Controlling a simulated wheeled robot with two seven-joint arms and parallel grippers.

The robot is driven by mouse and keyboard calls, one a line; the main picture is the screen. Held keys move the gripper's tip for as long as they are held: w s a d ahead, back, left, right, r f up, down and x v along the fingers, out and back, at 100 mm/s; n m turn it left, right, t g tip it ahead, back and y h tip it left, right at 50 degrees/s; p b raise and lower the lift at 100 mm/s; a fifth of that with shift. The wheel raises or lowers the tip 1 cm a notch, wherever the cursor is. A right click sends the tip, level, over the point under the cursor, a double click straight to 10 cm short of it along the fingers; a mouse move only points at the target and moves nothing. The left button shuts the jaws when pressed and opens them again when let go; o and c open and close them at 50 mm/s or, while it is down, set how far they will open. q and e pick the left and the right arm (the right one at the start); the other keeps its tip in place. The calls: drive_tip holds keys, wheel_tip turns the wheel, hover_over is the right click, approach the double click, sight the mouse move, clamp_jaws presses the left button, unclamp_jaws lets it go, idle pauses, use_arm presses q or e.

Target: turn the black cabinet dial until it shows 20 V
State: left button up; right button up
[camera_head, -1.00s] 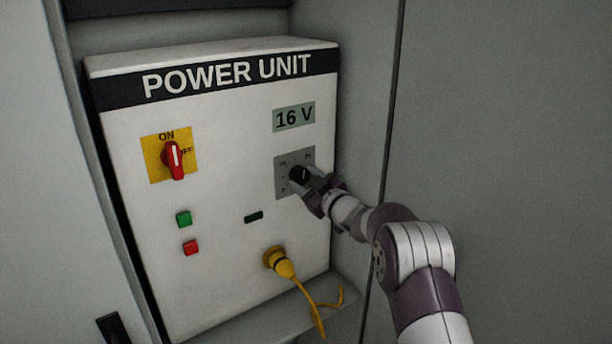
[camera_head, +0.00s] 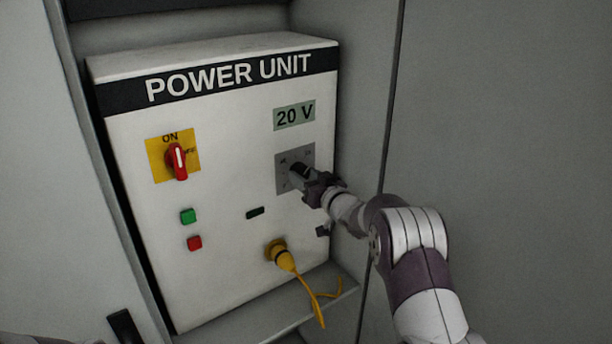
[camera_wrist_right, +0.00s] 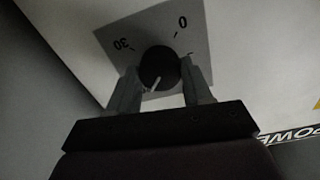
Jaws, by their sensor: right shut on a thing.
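The black dial (camera_head: 299,171) sits on a grey scale plate (camera_head: 283,182) on the right of the white power unit (camera_head: 225,140). The display (camera_head: 294,116) above it reads 20 V. My right gripper (camera_head: 308,178) is at the dial, its fingers shut on it and hiding part of it. In the right wrist view the dial (camera_wrist_right: 159,68) is between the two fingers of the right gripper (camera_wrist_right: 158,85), and its white pointer line faces toward the gripper. The marks 0 and 30 show on the plate. My left gripper is not in view.
A red rotary switch (camera_head: 176,161) on a yellow plate is at the left, its pointer upright toward ON. Green (camera_head: 188,216) and red (camera_head: 194,243) buttons sit below it. A yellow plug (camera_head: 279,254) with its cable hangs below the dial.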

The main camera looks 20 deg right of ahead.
drive_tip(key=shift+f, duration=0.25)
drive_tip(key=o, duration=1)
drive_tip(key=shift+r, duration=0.15)
drive_tip(key=shift+o, duration=0.2)
drive_tip(key=shift+s+d, duration=0.1)
drive_tip(key=shift+s, duration=0.1)
drive_tip(key=b+v, duration=0.4)
drive_tip(key=v, duration=0.8)
drive_tip(key=shift+s+b, duration=0.2)
drive_tip(key=shift+b, duration=0.2)
drive_tip(key=shift+d, duration=0.1)
